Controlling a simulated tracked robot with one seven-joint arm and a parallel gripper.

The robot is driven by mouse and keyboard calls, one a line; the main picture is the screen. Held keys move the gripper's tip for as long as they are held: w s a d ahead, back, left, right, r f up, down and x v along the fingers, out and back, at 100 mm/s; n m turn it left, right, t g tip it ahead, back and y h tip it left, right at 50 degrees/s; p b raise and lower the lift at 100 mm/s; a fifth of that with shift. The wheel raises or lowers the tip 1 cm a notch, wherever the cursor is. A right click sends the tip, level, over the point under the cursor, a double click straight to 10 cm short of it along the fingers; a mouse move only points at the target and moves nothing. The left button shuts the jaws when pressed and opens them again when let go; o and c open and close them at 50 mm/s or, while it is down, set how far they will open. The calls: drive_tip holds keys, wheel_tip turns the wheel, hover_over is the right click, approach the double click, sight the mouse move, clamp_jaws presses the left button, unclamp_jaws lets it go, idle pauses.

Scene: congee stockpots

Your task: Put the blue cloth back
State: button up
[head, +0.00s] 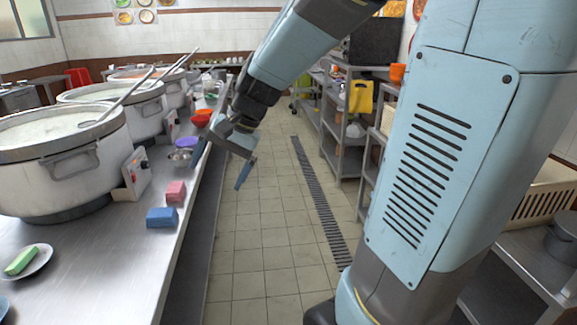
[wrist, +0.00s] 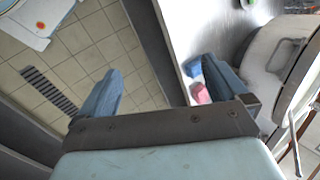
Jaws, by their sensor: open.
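The blue cloth (head: 161,217), a small folded block, lies on the steel counter near its aisle-side edge. A pink cloth (head: 175,190) lies just behind it. In the wrist view the blue cloth (wrist: 192,66) and the pink cloth (wrist: 201,93) show by the right finger, which may hide part of them. My gripper (head: 221,170) is open and empty, over the counter edge and the aisle, to the right of and beyond the blue cloth. Both fingers also show in the wrist view (wrist: 162,68), with nothing between them.
Large stockpots (head: 62,158) with ladles line the counter (head: 120,260). A green block (head: 22,260) sits on a small plate at the front left. The tiled aisle is clear; shelves (head: 345,150) stand right.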

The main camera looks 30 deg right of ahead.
drive_tip(key=s+d+r+n+t+h, duration=0.2)
drive_tip(key=s+d+n, duration=0.1)
drive_tip(key=s, duration=0.4)
drive_tip(key=s+d+r+n+t+h, duration=0.1)
drive_tip(key=s+d+r+n+h, duration=0.1)
drive_tip(key=s+d, duration=0.4)
drive_tip(key=shift+s+d+r+n+t+h, duration=0.3)
drive_tip(key=shift+s+n+t+h, duration=0.15)
drive_tip(key=shift+h, duration=0.35)
drive_tip(key=shift+w, duration=0.1)
drive_tip(key=shift+c, duration=0.2)
